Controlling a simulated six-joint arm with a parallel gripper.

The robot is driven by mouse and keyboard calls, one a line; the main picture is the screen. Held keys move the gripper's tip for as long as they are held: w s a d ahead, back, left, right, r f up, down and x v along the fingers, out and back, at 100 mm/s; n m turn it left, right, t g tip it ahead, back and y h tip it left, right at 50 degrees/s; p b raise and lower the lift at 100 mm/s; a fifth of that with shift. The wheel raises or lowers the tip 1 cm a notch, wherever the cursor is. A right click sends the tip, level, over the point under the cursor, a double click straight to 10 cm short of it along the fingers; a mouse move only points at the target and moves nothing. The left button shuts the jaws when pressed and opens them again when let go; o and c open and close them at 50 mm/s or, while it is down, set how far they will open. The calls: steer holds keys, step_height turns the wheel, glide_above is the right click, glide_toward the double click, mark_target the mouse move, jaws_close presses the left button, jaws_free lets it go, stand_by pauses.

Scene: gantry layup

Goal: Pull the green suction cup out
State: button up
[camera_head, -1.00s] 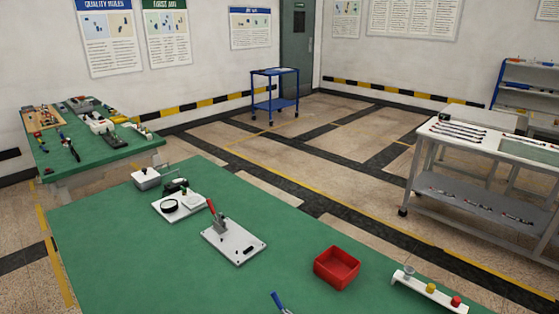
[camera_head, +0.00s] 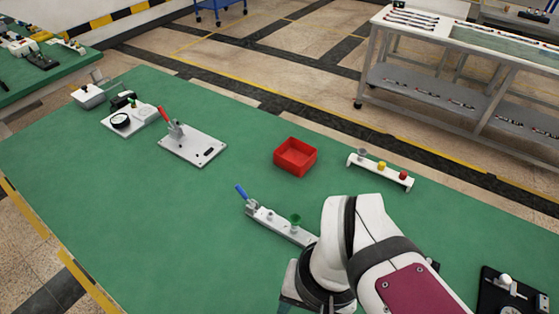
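The green suction cup (camera_head: 295,218) stands upright on a long white bar-shaped fixture (camera_head: 275,222) on the green table. The fixture has a blue-handled clamp (camera_head: 245,197) at its left end and a small pale fitting between clamp and cup. Its right end passes behind my arm. My white arm (camera_head: 345,240) comes in from the lower right, just right of the green cup and apart from it in the picture. The end of my arm is at the bottom edge, partly cut off. My gripper's fingers do not show clearly, so what they hold cannot be seen.
A red open bin (camera_head: 295,157) stands behind the fixture. A white rack (camera_head: 366,164) with grey, yellow and red cups is to its right. A white plate with a red-handled clamp (camera_head: 172,124) lies left. A black plate (camera_head: 500,295) is lower right. The table's left front is clear.

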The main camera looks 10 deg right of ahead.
steer(key=shift+o, duration=1.4)
steer(key=w+d+n, duration=0.1)
steer(key=w+n, duration=0.2)
steer(key=w, duration=0.3)
steer(key=w+d+r+n, duration=0.1)
steer(key=w+n, duration=0.2)
steer(key=w, duration=0.3)
steer(key=shift+w+d+h, duration=0.3)
steer(key=shift+d+h, duration=0.05)
steer(key=shift+h, duration=0.05)
steer(key=n+h, duration=0.1)
steer(key=n, duration=0.6)
glide_above(295, 219)
step_height(295, 219, down, 4)
step_height(295, 219, down, 16)
jaws_close()
